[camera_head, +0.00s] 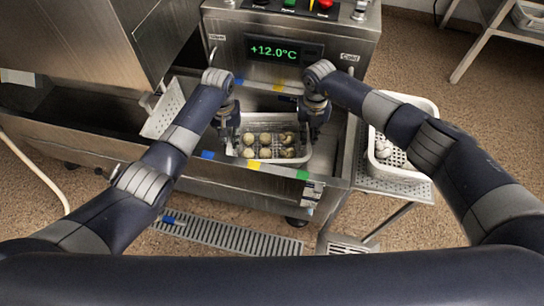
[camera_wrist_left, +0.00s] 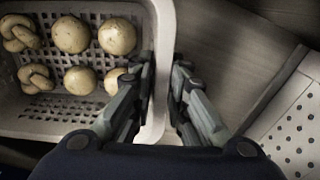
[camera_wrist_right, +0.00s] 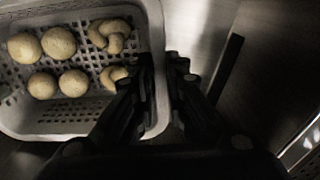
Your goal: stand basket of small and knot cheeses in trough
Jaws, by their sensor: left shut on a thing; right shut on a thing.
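The pale perforated basket (camera_head: 268,160) holds several small round cheeses (camera_head: 265,139) and knot-shaped cheeses (camera_wrist_left: 20,38). It is down between the walls of the steel trough (camera_head: 340,160) and looks level. My left gripper (camera_head: 228,133) is shut on the basket's left wall; in the left wrist view its fingers (camera_wrist_left: 163,75) straddle the rim. My right gripper (camera_head: 313,130) is shut on the opposite wall; its fingers (camera_wrist_right: 165,70) straddle the rim in the right wrist view. Whether the basket's bottom touches the trough floor is hidden.
A steel unit with a display reading +12.0°C (camera_head: 272,52) stands behind the trough. A second white basket (camera_head: 420,105) with white pieces stands on a perforated shelf (camera_head: 390,188) at right. A perforated plate (camera_head: 165,108) is at left. Coloured tape marks the trough's front edge.

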